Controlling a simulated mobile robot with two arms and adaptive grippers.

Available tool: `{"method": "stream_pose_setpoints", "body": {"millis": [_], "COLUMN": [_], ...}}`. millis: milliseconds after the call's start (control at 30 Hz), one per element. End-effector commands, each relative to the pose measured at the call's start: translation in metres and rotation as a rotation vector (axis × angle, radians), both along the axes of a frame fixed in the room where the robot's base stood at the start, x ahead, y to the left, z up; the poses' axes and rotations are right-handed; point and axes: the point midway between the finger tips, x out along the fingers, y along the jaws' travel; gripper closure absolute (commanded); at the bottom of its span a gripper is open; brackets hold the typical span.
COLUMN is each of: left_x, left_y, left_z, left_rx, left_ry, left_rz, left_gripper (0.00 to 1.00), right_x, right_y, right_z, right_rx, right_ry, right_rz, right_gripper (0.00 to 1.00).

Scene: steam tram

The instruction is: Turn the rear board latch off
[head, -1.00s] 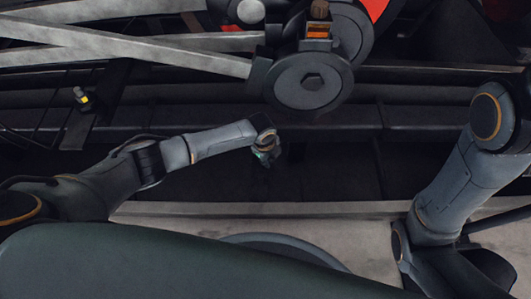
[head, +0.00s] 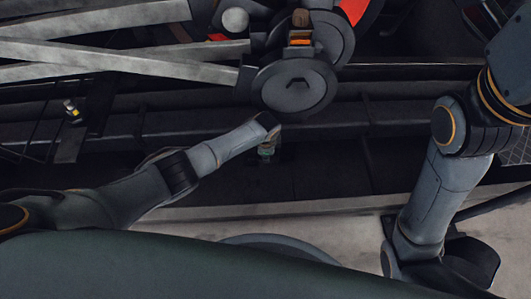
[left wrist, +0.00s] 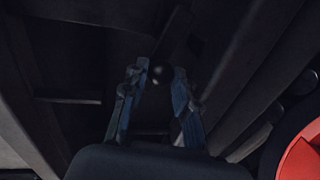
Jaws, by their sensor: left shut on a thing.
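My left gripper (head: 266,152) is small in the head view, below a round dark disc. In the left wrist view, the fingers of my left gripper (left wrist: 157,92) stand on both sides of a small dark round knob (left wrist: 161,74), and are shut on it. The knob looks like the end of a latch handle, but its lower part is dark and I cannot tell which way it is turned. In the head view my gripper and arm hide the knob. My right arm comes in at the right; its gripper is not visible.
The round disc (head: 292,88) and grey metal rods (head: 110,62) lie just above my left gripper. A dark beam (head: 400,123) runs across behind it. A red part (left wrist: 302,152) is close at the lower right of the wrist view.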

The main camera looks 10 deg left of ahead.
Motion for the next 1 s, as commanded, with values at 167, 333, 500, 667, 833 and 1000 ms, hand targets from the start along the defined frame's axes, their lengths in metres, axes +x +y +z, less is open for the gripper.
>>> {"method": "stream_pose_setpoints", "body": {"millis": [167, 333, 500, 667, 833, 1000], "left_x": [-0.0005, -0.0005, -0.0004, 0.0, 0.0003, -0.0004], "left_y": [0.0015, 0.0016, 0.0018, 0.0011, 0.0006, 0.0003], "left_z": [-0.0011, -0.001, -0.001, -0.0006, 0.0, 0.0059], "left_rx": [0.003, 0.004, 0.003, 0.002, 0.002, 0.001], "left_ry": [0.003, 0.003, 0.003, 0.002, 0.0, 0.0], "left_rz": [0.009, 0.009, 0.008, 0.007, 0.006, 0.005], "left_gripper": [1.0, 1.0, 0.55, 0.48, 0.48, 0.48], "right_x": [0.0002, 0.0002, 0.0003, 0.0004, 0.0011, 0.0008], "right_y": [0.0001, 0.0001, 0.0002, 0.0001, 0.0, 0.0], "right_z": [-0.0003, -0.0003, -0.0002, -0.0002, 0.0004, 0.0004], "right_rx": [0.0, 0.0, 0.0, 0.0, -0.002, -0.001], "right_ry": [0.001, 0.001, 0.001, 0.001, 0.0, 0.001], "right_rz": [0.0, 0.0, 0.0, 0.0, -0.002, -0.001], "right_gripper": [0.13, 0.13, 0.13, 0.13, 0.13, 0.13]}}
